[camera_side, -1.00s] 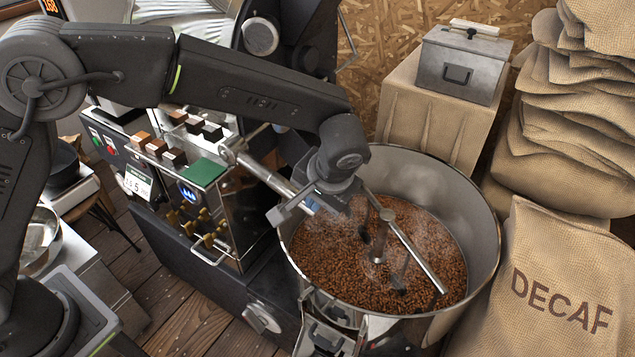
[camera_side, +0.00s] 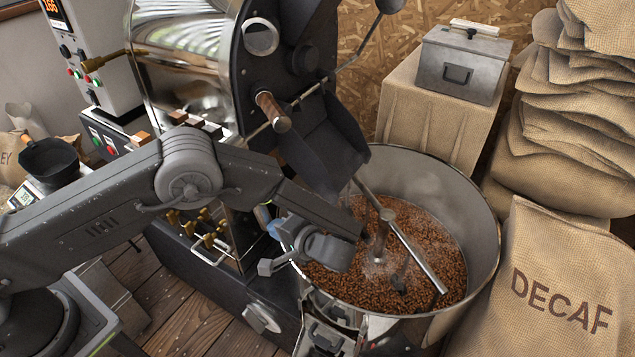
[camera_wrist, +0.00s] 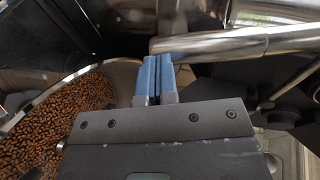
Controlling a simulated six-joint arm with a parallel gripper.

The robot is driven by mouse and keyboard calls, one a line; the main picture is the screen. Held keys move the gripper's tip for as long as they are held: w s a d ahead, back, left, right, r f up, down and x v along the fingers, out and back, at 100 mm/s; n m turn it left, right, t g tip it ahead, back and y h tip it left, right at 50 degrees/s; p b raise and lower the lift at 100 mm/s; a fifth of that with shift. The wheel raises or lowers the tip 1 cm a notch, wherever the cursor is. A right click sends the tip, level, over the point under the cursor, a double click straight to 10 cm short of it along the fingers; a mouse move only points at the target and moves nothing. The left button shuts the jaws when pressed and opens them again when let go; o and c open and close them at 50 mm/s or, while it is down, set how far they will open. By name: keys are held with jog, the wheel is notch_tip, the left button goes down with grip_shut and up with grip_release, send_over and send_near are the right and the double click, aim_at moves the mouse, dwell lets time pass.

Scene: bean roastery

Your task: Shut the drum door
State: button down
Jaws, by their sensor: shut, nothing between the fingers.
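The roaster's black front (camera_side: 285,75) carries a round sight glass (camera_side: 261,37), a wooden handle (camera_side: 271,108) and a dark chute (camera_side: 325,150) over the cooling bin. I cannot tell for certain which part is the drum door, or how far open it stands. My gripper (camera_side: 268,220) is at the left rim of the bin, below and apart from the wooden handle. Its blue fingers (camera_wrist: 153,80) are shut with nothing between them. In the wrist view a shiny metal bar (camera_wrist: 235,43) lies just beyond the fingertips; contact is unclear.
The round steel cooling bin (camera_side: 478,235) holds brown beans and a stirring arm (camera_side: 418,262). A thin lever (camera_side: 350,58) with a black knob reaches up to the right. A grey metal box (camera_side: 462,65) on a covered stand and burlap sacks (camera_side: 560,285) fill the right side.

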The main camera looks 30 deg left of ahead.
aim_at(264, 226)
jog(key=x, duration=0.4)
jog(key=shift+s+a+f, duration=0.2)
jog(key=shift+s+a, duration=0.05)
jog(key=shift+s, duration=0.05)
jog(key=shift+a+f+y, duration=0.15)
jog(key=shift+a+y, duration=0.55)
jog(key=shift+a, duration=0.15)
jog(key=shift+a, duration=0.15)
